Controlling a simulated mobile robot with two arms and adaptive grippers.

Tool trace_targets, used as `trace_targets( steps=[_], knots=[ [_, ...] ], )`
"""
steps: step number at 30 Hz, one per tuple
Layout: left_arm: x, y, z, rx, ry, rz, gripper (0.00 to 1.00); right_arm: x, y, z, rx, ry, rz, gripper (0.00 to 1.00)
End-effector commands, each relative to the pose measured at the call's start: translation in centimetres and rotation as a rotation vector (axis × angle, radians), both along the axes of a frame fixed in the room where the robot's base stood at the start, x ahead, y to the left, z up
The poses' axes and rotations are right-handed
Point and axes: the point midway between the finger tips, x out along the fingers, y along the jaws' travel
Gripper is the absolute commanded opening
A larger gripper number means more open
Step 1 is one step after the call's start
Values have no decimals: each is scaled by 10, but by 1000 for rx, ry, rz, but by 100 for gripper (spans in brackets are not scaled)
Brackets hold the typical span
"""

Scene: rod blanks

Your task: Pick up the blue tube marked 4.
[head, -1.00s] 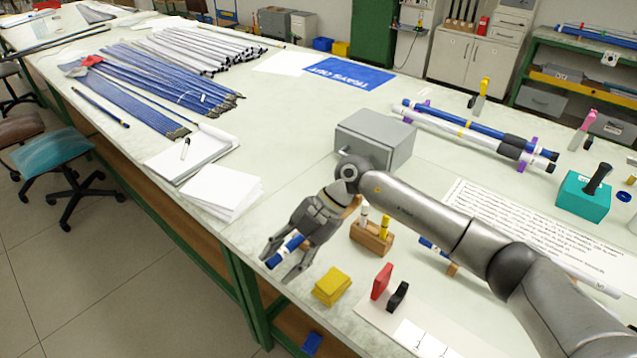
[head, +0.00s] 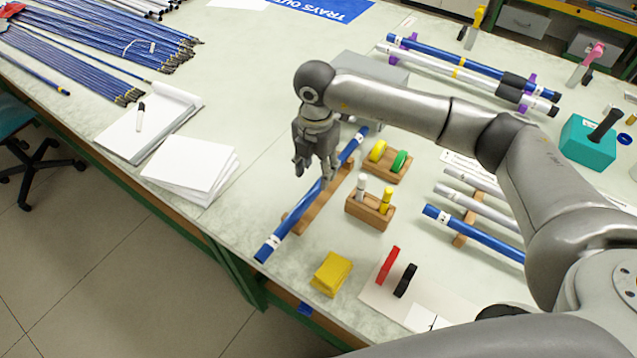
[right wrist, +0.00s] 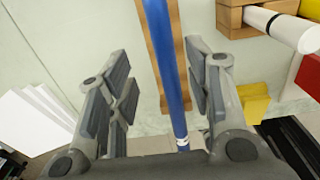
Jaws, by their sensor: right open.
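A long blue tube (head: 284,226) with white bands near its ends lies on a wooden rest (head: 328,204) near the table's front edge; its number is too small to read. My right gripper (head: 316,174) is open and points down over the middle of this tube. In the right wrist view the blue tube (right wrist: 163,45) runs between the two open fingers, apart from both. Another blue tube (head: 478,232) with a white band lies on a rack to the right; its mark is also unreadable. My left gripper is out of view.
A wooden block with white and yellow markers (head: 370,211), a tape holder (head: 387,163) and a grey box (head: 364,70) stand close to the tube. Yellow sponges (head: 331,273) lie near its front end. White paper (head: 190,175) lies to the left.

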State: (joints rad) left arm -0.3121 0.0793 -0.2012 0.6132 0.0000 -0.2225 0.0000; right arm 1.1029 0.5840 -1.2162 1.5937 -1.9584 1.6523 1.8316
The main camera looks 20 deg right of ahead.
Motion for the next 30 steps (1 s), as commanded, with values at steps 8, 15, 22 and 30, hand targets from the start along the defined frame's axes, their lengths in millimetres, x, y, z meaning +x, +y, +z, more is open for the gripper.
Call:
trace_targets(
  steps=[8,15,22,30],
  knots=[
    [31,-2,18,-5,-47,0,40,-3,-6,-39,-1,4,-1,47],
    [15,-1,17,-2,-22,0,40,-2,-6,-49,0,2,0,47],
    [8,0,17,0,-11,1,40,-2,-6,-48,0,1,0,30],
    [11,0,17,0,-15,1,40,-2,-6,-48,0,1,0,0]
  ],
)
